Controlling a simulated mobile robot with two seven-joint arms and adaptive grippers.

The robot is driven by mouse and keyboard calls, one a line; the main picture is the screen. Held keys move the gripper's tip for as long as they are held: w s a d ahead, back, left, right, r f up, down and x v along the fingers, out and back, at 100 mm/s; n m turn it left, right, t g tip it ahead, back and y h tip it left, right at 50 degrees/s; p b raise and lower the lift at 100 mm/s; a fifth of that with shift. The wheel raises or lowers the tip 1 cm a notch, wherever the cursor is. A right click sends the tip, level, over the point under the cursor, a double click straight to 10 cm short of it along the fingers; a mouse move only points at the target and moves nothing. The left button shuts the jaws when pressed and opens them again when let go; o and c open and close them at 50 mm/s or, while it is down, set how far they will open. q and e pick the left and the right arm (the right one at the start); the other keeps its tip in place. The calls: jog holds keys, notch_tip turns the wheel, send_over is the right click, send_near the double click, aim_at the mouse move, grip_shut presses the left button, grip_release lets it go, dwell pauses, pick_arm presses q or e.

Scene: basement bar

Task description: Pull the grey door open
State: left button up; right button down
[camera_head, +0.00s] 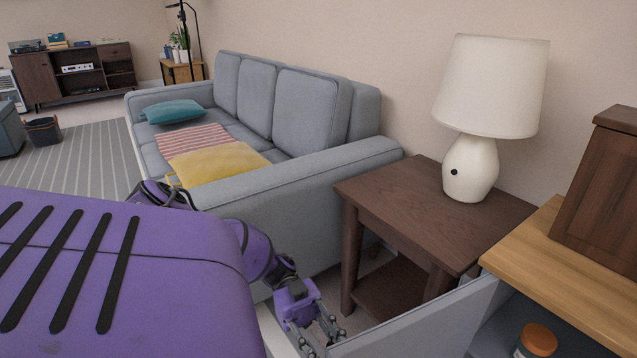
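The grey door (420,322) is at the bottom right and stands ajar, swung out from the cabinet under the wooden top. Its free end is at the bottom edge of the picture. My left gripper (320,340) is right at this free end, pointing down. Its two fingers look spread apart, one on either side of the door's end. I cannot tell whether they touch it, and the lowest part is cut off by the frame. The door's handle is not visible. My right gripper is not in view.
Inside the cabinet stands a jar with an orange lid (538,339). A brown side table (400,205) with a white lamp (470,165) stands close behind the door. A grey sofa (290,215) is beyond my arm. A wooden box (605,190) sits on the cabinet top (540,262).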

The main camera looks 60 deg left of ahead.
pick_arm(q)
jog(key=a, duration=1.1)
jog(key=shift+s+a, duration=0.2)
jog(key=shift+s, duration=0.05)
